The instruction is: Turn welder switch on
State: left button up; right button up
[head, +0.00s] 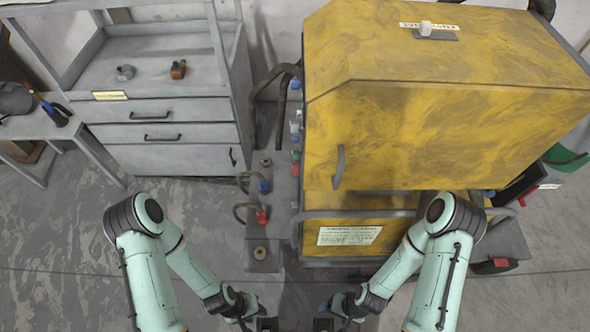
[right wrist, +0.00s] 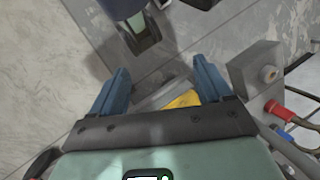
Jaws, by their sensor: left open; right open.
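The welder is a large yellow cabinet (head: 440,130) with scuffed paint, in the head view right of centre. My left gripper (head: 266,324) and my right gripper (head: 324,324) are low at the picture's bottom edge, in front of the welder and far from the knob. In the right wrist view my right gripper (right wrist: 160,84) has its two blue fingers apart with nothing held between them. My left gripper is open too.
A grey drawer cabinet (head: 165,130) with small items on top stands left of the welder. A side panel with red and blue cable connectors (head: 262,216) juts out at the welder's left. A bar and label (head: 349,236) run along its front.

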aim_at(295, 167)
jog(key=k, duration=0.45)
jog(key=z, duration=0.35)
jog(key=k+z, duration=0.15)
jog(key=z, duration=0.6)
jog(key=j+z, duration=0.25)
jog(key=j, duration=0.55)
jog(key=i+j, duration=0.1)
jog(key=j, duration=0.7)
jog(key=i+j, duration=0.1)
jog(key=j, duration=0.7)
jog(key=i+j, duration=0.1)
jog(key=j, duration=0.7)
jog(key=i+j, duration=0.1)
jog(key=j, duration=0.7)
jog(key=i, duration=0.2)
